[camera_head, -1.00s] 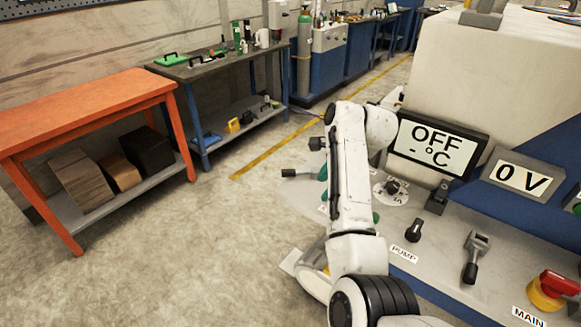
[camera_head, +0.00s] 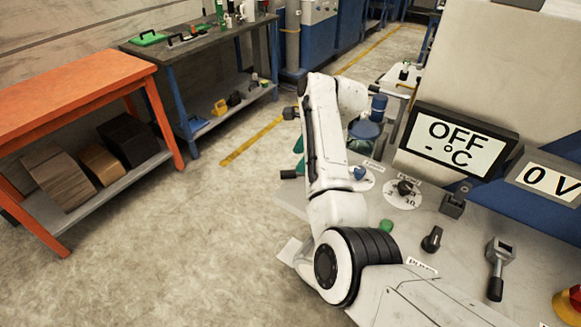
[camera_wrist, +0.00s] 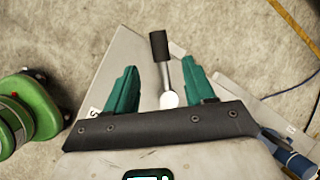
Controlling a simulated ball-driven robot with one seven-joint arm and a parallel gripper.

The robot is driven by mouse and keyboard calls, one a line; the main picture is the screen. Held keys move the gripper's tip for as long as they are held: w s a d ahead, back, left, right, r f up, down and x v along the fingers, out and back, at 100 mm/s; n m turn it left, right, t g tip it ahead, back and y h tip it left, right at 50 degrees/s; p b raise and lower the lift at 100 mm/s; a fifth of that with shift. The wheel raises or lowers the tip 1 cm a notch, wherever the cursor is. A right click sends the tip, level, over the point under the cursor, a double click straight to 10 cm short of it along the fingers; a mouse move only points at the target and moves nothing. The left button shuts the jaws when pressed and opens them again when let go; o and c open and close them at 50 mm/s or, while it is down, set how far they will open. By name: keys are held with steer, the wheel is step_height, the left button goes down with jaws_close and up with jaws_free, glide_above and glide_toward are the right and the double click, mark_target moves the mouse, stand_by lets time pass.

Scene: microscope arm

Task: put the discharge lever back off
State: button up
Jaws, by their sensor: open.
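A lever with a black grip and metal rod (camera_wrist: 158,45) rises from a round white base in the wrist view. My gripper (camera_wrist: 160,66) is open, with one teal finger on each side of the rod. The black grip reaches past the fingertips, and gaps show between rod and fingers. In the head view the lever's black grip (camera_head: 288,174) sticks out left of my arm, with parts of the teal fingers (camera_head: 299,146) beside it. My arm hides the lever's base there. No readable label shows which lever it is.
A grey panel carries a blue knob (camera_head: 360,173), a black rotary knob (camera_head: 405,188), a pump switch (camera_head: 432,239) and another lever (camera_head: 498,268). A display (camera_head: 460,140) reads OFF. A green cylinder (camera_wrist: 28,112) stands left of my gripper. Open floor lies left of the panel.

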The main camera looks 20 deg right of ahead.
mark_target(291, 172)
steer(key=x, duration=0.7)
steer(key=shift+a, duration=0.1)
jaws_close()
stand_by(0.4)
